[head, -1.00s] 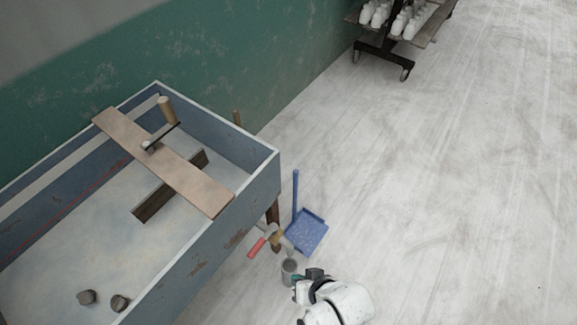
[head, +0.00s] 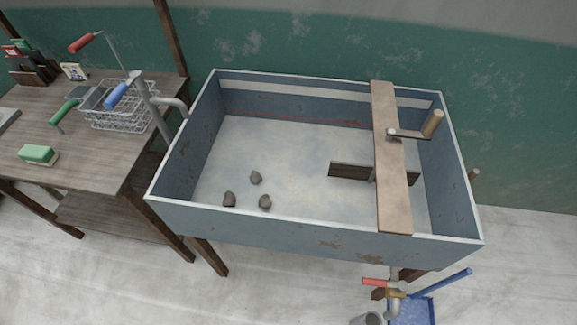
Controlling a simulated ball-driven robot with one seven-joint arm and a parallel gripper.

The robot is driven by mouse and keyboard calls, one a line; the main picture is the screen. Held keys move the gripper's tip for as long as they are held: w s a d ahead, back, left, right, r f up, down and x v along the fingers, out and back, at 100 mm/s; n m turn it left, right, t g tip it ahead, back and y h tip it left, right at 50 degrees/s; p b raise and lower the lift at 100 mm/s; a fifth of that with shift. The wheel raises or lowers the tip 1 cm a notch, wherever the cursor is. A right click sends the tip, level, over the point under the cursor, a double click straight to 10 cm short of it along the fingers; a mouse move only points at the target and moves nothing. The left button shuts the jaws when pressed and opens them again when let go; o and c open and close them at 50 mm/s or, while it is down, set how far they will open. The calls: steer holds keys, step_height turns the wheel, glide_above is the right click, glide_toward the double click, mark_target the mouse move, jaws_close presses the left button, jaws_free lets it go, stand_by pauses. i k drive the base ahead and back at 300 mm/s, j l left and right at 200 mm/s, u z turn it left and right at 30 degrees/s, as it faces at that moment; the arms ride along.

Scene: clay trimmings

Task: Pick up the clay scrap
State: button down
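Three small grey-brown clay scraps lie on the floor of a large blue trough, toward its front left. One scrap (head: 256,178) lies farthest back, one (head: 229,199) lies at the front left, and one (head: 265,202) lies at the front right. They sit close together but apart from each other. The trough (head: 260,229) has worn blue walls and a pale floor. My gripper is not in the head view now.
A plank (head: 388,160) with a wood-handled tool (head: 432,124) spans the trough's right side. On the left, a wooden table (head: 95,160) holds a wire basket (head: 120,118) and a green sponge (head: 38,154). A faucet (head: 168,103) rises beside the trough's left wall.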

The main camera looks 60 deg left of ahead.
mark_target(230, 200)
steer(key=u, duration=1.9)
